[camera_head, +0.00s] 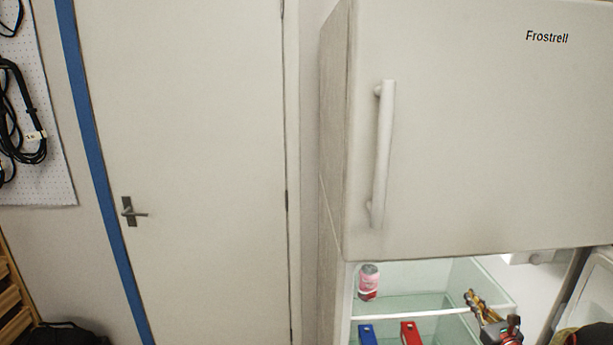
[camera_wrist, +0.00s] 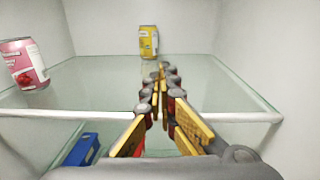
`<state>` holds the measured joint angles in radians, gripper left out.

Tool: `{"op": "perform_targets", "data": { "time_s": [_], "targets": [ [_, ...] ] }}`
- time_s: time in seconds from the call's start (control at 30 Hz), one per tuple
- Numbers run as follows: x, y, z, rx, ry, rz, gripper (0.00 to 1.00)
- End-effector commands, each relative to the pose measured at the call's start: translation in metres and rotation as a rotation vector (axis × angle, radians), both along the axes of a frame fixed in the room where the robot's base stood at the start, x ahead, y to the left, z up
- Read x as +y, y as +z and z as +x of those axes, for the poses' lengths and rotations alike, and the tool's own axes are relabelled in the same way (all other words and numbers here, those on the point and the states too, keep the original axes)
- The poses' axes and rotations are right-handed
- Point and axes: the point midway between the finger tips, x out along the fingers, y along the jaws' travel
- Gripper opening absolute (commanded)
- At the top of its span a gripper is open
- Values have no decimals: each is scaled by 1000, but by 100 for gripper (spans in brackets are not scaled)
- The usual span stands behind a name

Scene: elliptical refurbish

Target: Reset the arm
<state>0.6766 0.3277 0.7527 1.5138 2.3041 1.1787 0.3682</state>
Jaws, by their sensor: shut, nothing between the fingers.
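My gripper (camera_head: 470,297) is in front of the open lower compartment of the fridge, at the level of its upper glass shelf (camera_head: 412,312). In the wrist view, my gripper (camera_wrist: 162,70) points into the compartment over the shelf (camera_wrist: 95,75). Its yellow and grey fingers are shut together with nothing between them. A yellow can (camera_wrist: 148,41) stands on the shelf beyond the fingertips, apart from them. A pink can (camera_head: 368,282) stands on the shelf's left side and also shows in the wrist view (camera_wrist: 24,65).
A blue box (camera_head: 367,334) and a red box (camera_head: 411,333) are below the upper shelf. The fridge's upper door (camera_head: 470,140), with a long handle (camera_head: 382,155), is shut above. The open lower door (camera_head: 597,285) stands at the right. A room door (camera_head: 190,150) is at the left.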

Motion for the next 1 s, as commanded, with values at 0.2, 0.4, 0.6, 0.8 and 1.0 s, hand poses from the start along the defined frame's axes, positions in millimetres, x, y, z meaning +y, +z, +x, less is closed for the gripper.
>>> {"op": "perform_targets", "data": {
  "time_s": [0.2, 0.4, 0.6, 0.8, 1.0],
  "targets": [
    [38, 22, 3, 9, 92, -67, 0],
    [88, 48, 1, 21, 215, -167, 0],
    [163, 85, -16, 32, 403, -334, 0],
    [275, 129, -75, 38, 710, -654, 0],
    [362, 151, -177, 19, 1039, -1086, 0]
  ]
}}
